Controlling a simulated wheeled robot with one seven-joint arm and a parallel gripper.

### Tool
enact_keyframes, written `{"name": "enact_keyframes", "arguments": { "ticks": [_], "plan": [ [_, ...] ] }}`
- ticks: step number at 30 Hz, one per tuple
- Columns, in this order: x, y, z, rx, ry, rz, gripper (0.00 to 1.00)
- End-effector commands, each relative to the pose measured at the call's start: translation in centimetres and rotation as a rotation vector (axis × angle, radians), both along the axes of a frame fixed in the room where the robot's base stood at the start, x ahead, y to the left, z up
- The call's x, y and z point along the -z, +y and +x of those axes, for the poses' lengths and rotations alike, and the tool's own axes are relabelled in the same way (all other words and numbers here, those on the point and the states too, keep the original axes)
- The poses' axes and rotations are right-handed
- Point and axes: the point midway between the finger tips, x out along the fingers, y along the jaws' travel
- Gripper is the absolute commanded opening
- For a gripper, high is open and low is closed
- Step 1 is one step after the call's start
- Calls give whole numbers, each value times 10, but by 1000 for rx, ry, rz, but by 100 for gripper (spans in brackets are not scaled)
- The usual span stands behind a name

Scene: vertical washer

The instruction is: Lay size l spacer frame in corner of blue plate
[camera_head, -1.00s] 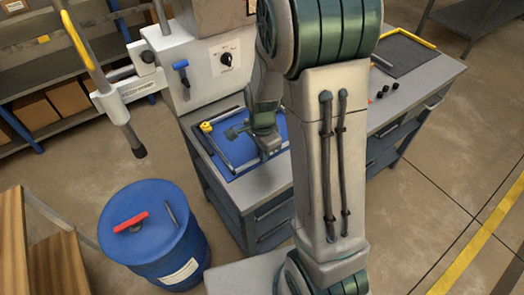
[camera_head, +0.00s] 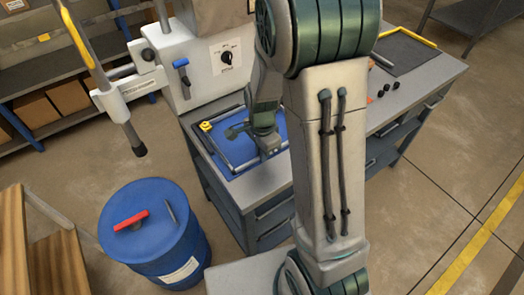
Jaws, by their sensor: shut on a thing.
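The blue plate (camera_head: 240,147) lies on the workbench under the machine head. A thin pale grey frame (camera_head: 219,150), which looks like the spacer frame, lies along the plate's left and front edges, with a corner near the plate's front left. Its size mark cannot be read, and my gripper hides part of it. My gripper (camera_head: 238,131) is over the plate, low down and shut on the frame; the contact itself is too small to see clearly. Whether the frame lies flat on the plate or slightly above it cannot be told.
A small yellow item (camera_head: 206,126) sits at the plate's left corner. The machine's white housing (camera_head: 208,72) stands behind it. A blue drum (camera_head: 155,240) with a red-handled tool (camera_head: 131,220) stands front left. Small black parts (camera_head: 388,89) and a dark tray (camera_head: 403,52) lie on the right bench.

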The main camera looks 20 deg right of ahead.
Motion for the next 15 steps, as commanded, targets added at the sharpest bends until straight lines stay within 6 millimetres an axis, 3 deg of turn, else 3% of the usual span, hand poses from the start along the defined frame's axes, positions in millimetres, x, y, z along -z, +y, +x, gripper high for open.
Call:
{"name": "enact_keyframes", "arguments": {
  "ticks": [15],
  "plan": [
    [0, 7, 4, 0, -1, 0, 0]
  ]
}}
